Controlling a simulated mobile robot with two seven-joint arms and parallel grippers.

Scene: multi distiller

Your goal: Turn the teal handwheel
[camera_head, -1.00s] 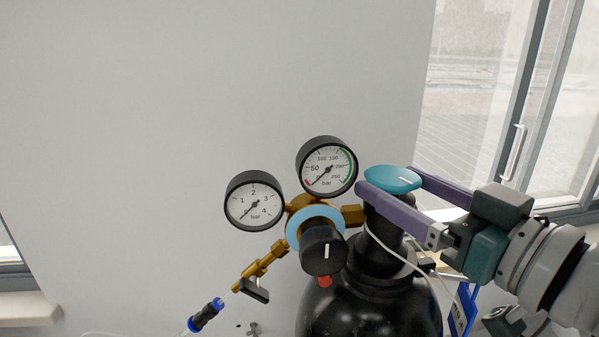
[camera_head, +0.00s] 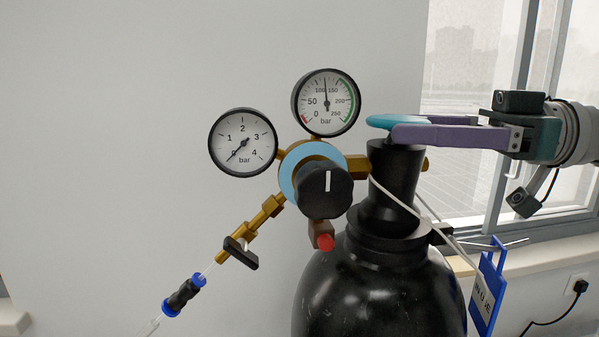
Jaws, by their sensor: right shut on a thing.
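The teal handwheel (camera_head: 385,121) sits on top of the black valve neck of the gas cylinder (camera_head: 375,290). My right gripper (camera_head: 392,130) comes in from the right with its purple fingers level and is shut on the handwheel. The near finger hides part of the wheel's side, and the far finger is mostly hidden. The right gauge (camera_head: 327,102) has its needle pointing up, between 100 and 150 bar. The left gauge (camera_head: 243,142) has its needle near 0. My left gripper is not in view.
A regulator with a black knob (camera_head: 324,190) and a red-tipped part (camera_head: 325,242) is left of the cylinder neck. A brass outlet with a black lever (camera_head: 240,252) leads to a hose. The left wall area is clear.

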